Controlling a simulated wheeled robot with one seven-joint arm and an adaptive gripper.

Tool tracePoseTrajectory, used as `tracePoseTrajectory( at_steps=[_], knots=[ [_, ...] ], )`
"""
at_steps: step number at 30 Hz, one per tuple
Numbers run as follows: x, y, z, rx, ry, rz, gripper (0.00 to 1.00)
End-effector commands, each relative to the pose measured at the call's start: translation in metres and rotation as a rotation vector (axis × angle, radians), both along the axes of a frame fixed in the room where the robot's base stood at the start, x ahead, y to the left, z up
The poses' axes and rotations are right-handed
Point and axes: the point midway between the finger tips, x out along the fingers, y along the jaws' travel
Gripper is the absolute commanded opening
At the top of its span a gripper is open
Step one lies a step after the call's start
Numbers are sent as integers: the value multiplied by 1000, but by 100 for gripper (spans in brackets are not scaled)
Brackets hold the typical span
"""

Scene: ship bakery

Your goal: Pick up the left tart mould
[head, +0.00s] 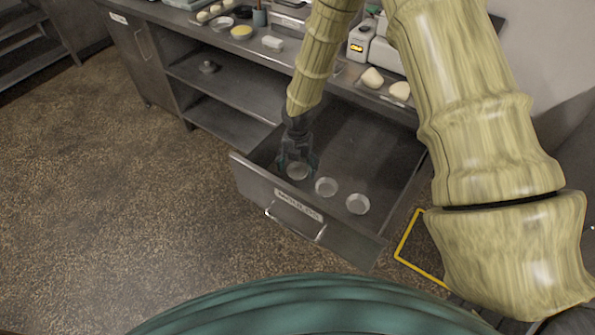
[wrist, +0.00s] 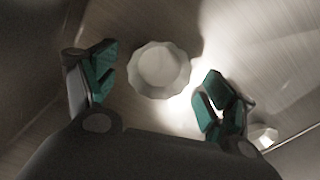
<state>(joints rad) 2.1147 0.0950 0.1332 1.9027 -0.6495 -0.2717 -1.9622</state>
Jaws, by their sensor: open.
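The left tart mould (head: 298,171) is a small pale fluted cup on the floor of the open drawer (head: 268,199), near its front. It also shows in the wrist view (wrist: 160,70), upright and empty. My gripper (head: 297,166) reaches down into the drawer over this mould. In the wrist view my gripper (wrist: 155,90) is open, with one green-padded finger on each side of the mould. I see gaps between the mould and both fingers. A middle mould (head: 326,187) and a right mould (head: 358,204) stand in a row to its right.
The drawer's front and side walls stand close around the moulds; the drawer's back part looks empty. The counter (head: 205,40) behind holds dough pieces (head: 372,78), a butter-like block (head: 272,43) and a machine (head: 361,40). A yellow floor marking (head: 420,262) lies right of the drawer.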

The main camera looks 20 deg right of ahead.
Motion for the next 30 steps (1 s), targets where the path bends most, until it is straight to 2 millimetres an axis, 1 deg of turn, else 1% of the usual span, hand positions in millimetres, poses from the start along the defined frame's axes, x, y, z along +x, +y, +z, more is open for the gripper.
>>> tracePoseTrajectory(
  at_steps=[4,11,12,18,30],
  knots=[
    [0,0,-7,-1,-1,0,84],
    [0,0,-9,-1,-1,0,84],
    [0,0,-9,-1,-1,0,82],
    [0,0,-8,-1,-1,0,47],
    [1,0,-6,0,-1,0,47]
  ],
)
